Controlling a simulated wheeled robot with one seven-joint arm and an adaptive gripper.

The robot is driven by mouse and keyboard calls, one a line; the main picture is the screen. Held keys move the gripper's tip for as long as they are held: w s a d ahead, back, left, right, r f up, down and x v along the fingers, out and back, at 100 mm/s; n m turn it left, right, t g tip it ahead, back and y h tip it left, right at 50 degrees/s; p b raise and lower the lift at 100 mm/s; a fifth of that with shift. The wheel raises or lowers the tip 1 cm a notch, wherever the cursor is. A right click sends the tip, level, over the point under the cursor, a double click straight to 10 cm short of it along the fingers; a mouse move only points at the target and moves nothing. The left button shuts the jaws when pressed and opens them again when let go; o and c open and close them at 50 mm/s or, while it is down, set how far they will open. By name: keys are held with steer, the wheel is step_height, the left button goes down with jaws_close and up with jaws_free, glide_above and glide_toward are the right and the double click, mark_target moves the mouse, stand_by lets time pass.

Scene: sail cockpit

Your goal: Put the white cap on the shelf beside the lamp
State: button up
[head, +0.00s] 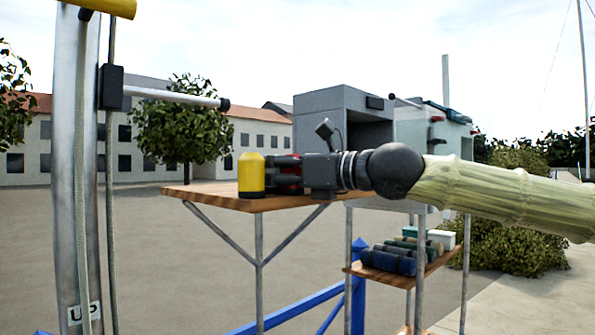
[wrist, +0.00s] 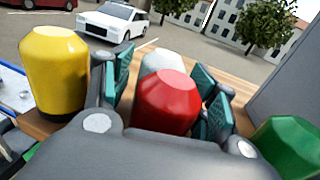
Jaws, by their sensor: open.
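My gripper (head: 284,173) is open at the upper wooden shelf (head: 220,201), pointing left in the head view. In the wrist view its teal-padded fingers (wrist: 163,80) stand on either side of a red rounded thing (wrist: 167,100). A white rounded thing (wrist: 161,62), perhaps the white cap, shows partly behind the red one; its lower part is hidden. I cannot tell whether the fingers touch either. A yellow rounded thing with a dark base (head: 251,175) stands upright left of the gripper, also in the wrist view (wrist: 56,72). I cannot make out a lamp for certain.
A green rounded thing (wrist: 290,145) is right of the gripper in the wrist view. A grey box-like housing (head: 335,115) stands behind my arm. A lower wooden shelf (head: 434,264) holds dark rolls (head: 388,262) and a white box (head: 441,238). A metal mast (head: 74,200) rises at left.

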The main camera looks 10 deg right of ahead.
steer(key=v, duration=1.2)
steer(key=shift+b, duration=0.35)
